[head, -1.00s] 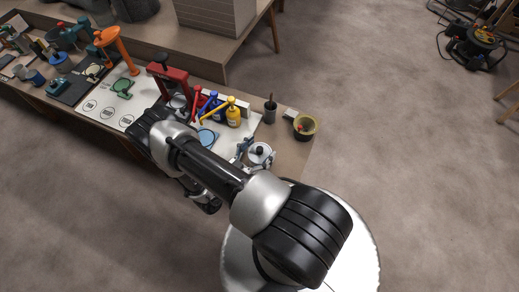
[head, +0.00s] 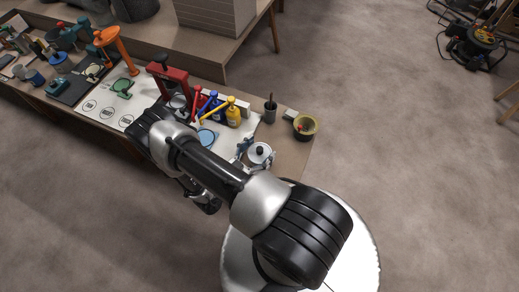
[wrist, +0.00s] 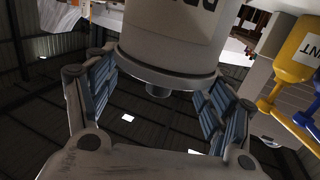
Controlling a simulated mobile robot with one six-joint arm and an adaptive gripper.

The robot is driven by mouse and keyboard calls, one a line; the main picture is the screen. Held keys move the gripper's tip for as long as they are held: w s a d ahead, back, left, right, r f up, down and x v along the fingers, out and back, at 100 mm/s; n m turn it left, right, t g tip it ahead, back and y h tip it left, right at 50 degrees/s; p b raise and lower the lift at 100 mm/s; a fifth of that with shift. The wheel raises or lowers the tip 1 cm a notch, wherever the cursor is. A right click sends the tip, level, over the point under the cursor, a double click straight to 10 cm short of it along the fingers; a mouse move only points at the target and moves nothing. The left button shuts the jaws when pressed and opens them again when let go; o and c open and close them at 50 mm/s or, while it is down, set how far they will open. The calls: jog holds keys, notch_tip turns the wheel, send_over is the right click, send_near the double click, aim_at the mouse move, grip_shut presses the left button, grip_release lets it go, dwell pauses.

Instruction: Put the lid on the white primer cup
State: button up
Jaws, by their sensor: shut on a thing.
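The white primer cup (wrist: 172,28), with dark letters on its side, fills the top middle of the wrist view, which is upside down. The lid (wrist: 165,72) lies against the cup's mouth with its knob (wrist: 158,91) pointing away from the cup. I see no clear gap between them, but cannot tell whether the lid is fully seated. My gripper (wrist: 158,100) has its blue-grey pads on both sides of the lid's rim and is shut on it. In the head view the white lid (head: 260,158) with its dark knob shows at the bench's right end, hiding most of the cup.
Red, blue and yellow bottles (head: 233,116) stand left of the cup. A red frame (head: 168,84) and an orange stand (head: 118,45) are further left. The bench edge is close to the right.

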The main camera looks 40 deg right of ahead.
jog(key=o, duration=0.8)
jog(key=shift+o, duration=0.3)
jog(key=shift+r, duration=0.1)
jog(key=shift+r+p, duration=2.55)
jog(key=shift+r, duration=0.9)
jog(key=shift+c, duration=0.5)
grip_shut()
jog(key=shift+f, duration=0.2)
